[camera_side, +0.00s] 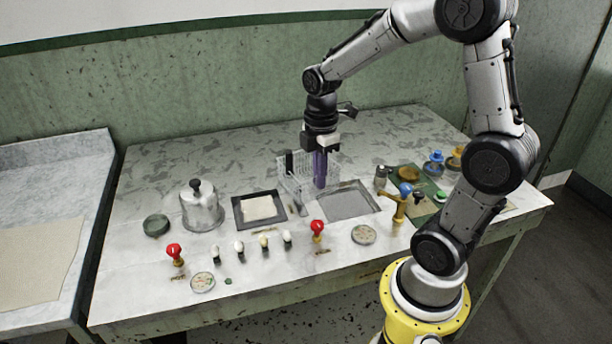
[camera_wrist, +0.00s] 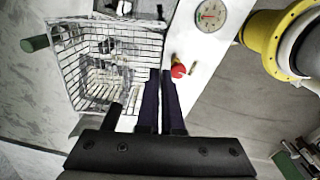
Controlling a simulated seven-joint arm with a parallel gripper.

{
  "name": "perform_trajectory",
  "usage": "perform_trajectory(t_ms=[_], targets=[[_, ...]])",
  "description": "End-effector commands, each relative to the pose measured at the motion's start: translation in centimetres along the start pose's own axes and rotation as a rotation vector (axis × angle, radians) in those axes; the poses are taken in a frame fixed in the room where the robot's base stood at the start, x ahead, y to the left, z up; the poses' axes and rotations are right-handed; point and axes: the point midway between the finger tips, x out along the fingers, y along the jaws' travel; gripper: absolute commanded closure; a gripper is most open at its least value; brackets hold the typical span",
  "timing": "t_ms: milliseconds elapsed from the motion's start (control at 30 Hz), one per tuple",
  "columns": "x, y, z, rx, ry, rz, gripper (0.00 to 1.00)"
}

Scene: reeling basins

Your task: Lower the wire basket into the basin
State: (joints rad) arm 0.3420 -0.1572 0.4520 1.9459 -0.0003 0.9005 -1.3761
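The wire basket (camera_side: 296,176) is a pale open mesh box near the middle of the table, left of and behind the grey rectangular basin (camera_side: 348,204). In the wrist view the basket (camera_wrist: 72,62) fills the upper left, with a dark green grip (camera_wrist: 34,43) on its left side. My gripper (camera_side: 320,170) points down at the basket's right side. Its two purple fingers (camera_wrist: 161,80) are close together with a narrow gap, their tips near the basket's lower right corner. I cannot tell whether they hold its wall, or whether its bottom touches the table.
A black-framed basin (camera_side: 246,217) with pale contents lies left of the grey one. A glass bell jar (camera_side: 201,211), two red-knobbed valves (camera_side: 317,228) and several cocoons (camera_side: 264,241) stand around. A brass tap (camera_side: 398,208) stands at the grey basin's right. The table's back left is clear.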

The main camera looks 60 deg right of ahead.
Motion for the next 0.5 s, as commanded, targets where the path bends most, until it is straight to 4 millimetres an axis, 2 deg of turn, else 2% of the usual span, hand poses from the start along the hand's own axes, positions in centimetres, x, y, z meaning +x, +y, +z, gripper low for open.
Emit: perform_trajectory(t_ms=[33,200,300,500], targets=[[0.9,0.2,1.8,0.026,-0.001,-0.004,1.0],[3.0,0.1,6.3,0.12,0.0,-0.001,1.0],[3.7,-0.4,8.0,0.181,0.0,0.0,1.0],[4.1,-0.8,9.7,0.241,0.0,0.002,1.0]])
